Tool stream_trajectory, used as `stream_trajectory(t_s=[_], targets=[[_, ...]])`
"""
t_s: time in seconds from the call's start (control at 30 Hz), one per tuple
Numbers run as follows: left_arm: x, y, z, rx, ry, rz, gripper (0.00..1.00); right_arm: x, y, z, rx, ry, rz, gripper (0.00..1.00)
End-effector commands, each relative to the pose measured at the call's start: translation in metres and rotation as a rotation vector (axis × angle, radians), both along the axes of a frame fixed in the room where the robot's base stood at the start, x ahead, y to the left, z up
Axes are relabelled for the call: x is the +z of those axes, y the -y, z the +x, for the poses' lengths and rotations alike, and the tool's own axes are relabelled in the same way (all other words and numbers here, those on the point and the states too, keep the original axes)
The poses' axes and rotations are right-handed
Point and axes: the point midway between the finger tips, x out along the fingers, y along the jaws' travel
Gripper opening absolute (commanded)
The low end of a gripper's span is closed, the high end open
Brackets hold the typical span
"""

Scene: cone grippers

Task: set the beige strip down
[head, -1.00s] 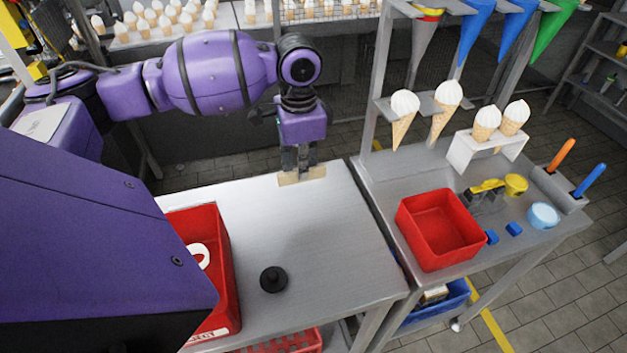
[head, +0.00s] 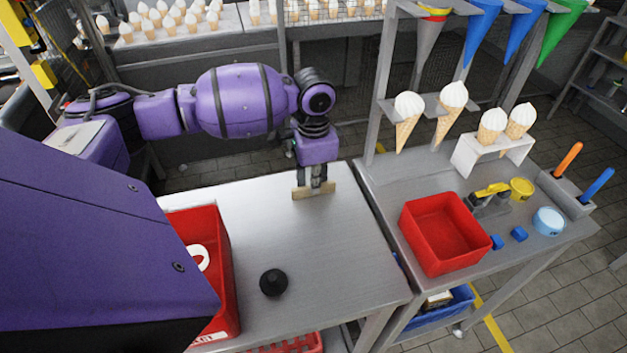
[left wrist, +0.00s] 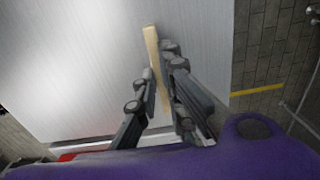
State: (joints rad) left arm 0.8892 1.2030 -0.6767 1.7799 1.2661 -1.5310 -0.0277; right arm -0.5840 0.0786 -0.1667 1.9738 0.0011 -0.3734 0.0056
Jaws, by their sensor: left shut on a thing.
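The beige strip (head: 300,194) is a short, flat bar near the far right part of the left steel table (head: 258,225). My left gripper (head: 314,188) comes down from above and is shut on the strip. In the left wrist view the strip (left wrist: 151,50) runs between the two fingers of the gripper (left wrist: 160,88) and sticks out past their tips. The strip is at or just above the table top; I cannot tell whether it touches. My right gripper is not seen.
A black round knob-like piece (head: 273,282) and a red bin (head: 222,262) are on the same table. The right table holds a red tray (head: 440,235), a cone rack, a yellow cup (head: 521,188) and a light blue tub (head: 548,221). The middle of the left table is clear.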

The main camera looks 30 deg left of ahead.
Motion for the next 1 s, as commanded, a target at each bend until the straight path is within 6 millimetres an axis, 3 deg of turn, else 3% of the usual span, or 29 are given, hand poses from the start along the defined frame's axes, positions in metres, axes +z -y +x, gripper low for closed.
stream_trajectory(t_s=[0.03,0.07,0.2,0.57,0.67,1.0], targets=[[-0.002,0.000,0.000,0.000,0.000,0.000,0.00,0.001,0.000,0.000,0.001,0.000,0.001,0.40],[-0.002,0.000,0.000,0.000,0.000,0.000,0.11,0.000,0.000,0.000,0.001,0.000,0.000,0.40],[-0.002,0.000,0.000,0.000,-0.001,0.001,0.28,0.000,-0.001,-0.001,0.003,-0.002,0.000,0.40],[0.002,0.000,0.000,0.000,-0.001,0.001,0.28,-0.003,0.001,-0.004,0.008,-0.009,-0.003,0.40],[0.015,0.000,0.001,0.001,0.002,-0.001,0.28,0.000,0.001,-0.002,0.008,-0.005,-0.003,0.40],[0.088,0.000,0.000,0.000,0.004,0.000,0.28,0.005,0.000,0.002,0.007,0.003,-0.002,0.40]])
